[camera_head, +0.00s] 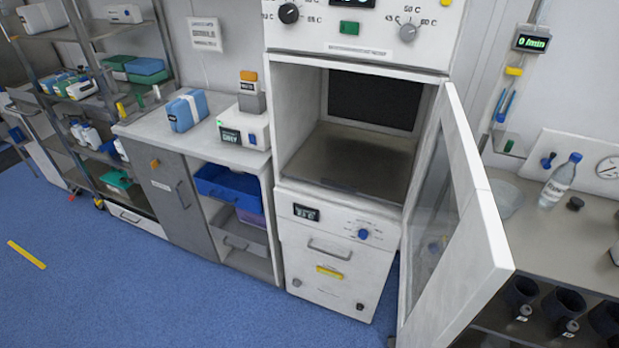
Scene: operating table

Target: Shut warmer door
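The warmer (281,120) is a tall white cabinet in the middle of the head view. Its upper chamber (355,155) is open and looks empty, with a dark back panel. The warmer door (479,235) has a white frame and a glass pane. It is hinged at the right side of the chamber and stands wide open, swung out toward me. Its free edge is at the lower right of the view. My gripper is not in view.
A counter with a blue box (187,110) and a white device (243,127) stands left of the warmer. Shelves (90,100) are farther left. A right counter (565,230) holds a bottle (560,180) near the door.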

